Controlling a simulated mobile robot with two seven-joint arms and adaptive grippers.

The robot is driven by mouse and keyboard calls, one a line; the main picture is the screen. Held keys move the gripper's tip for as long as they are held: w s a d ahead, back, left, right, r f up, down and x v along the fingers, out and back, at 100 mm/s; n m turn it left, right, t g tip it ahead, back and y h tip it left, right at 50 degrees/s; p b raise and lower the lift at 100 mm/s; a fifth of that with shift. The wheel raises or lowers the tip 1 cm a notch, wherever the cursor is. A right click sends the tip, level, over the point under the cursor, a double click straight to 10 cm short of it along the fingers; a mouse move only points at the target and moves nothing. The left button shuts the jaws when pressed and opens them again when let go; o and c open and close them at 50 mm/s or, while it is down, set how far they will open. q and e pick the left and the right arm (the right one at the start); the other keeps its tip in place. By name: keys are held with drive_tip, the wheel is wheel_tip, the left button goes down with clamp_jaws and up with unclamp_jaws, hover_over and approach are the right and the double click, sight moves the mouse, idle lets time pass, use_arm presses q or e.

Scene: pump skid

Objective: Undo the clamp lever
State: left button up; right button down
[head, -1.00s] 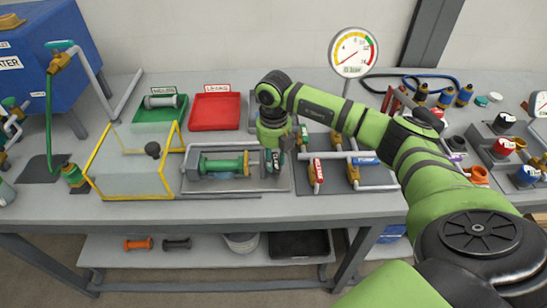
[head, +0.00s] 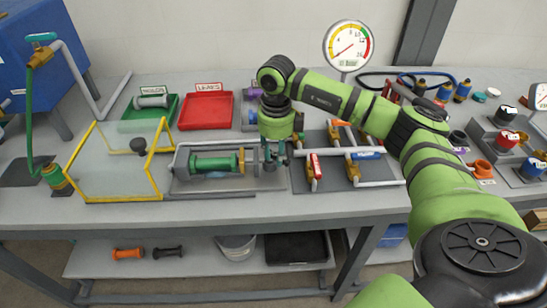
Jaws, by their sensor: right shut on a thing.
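A green filter cylinder (head: 214,163) lies level in a grey cradle on the bench, left of centre. My right gripper (head: 271,157) points down at the cradle's right end, just right of the cylinder. It is shut on a small dark part there, which appears to be the clamp lever; the fingers hide most of it and I cannot tell its angle. My left gripper is not in view.
A clear yellow-edged guard with a black knob (head: 138,144) stands left of the cradle. Behind are a green tray (head: 150,118) and a red tray (head: 206,110). Valve pipes with a red handle (head: 315,166) stand close to the gripper's right.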

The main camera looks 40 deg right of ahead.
drive_tip(key=n+b, duration=0.1)
drive_tip(key=n, duration=0.1)
drive_tip(key=d+n, duration=0.1)
drive_tip(key=n, duration=0.1)
drive_tip(key=shift+w+n+b, duration=0.15)
drive_tip(key=shift+n+b, duration=0.15)
drive_tip(key=shift+b, duration=0.1)
drive_tip(key=shift+w+d+n+b, duration=0.15)
drive_tip(key=shift+n+b, duration=0.1)
drive_tip(key=shift+n, duration=0.6)
drive_tip(key=shift+w+d+n+b, duration=0.1)
drive_tip(key=shift+n+b, duration=0.15)
drive_tip(key=shift+n, duration=0.6)
drive_tip(key=shift+r, duration=0.1)
drive_tip(key=c, duration=1.2)
unclamp_jaws()
drive_tip(key=shift+c, duration=0.2)
wheel_tip(320, 180, up, 12)
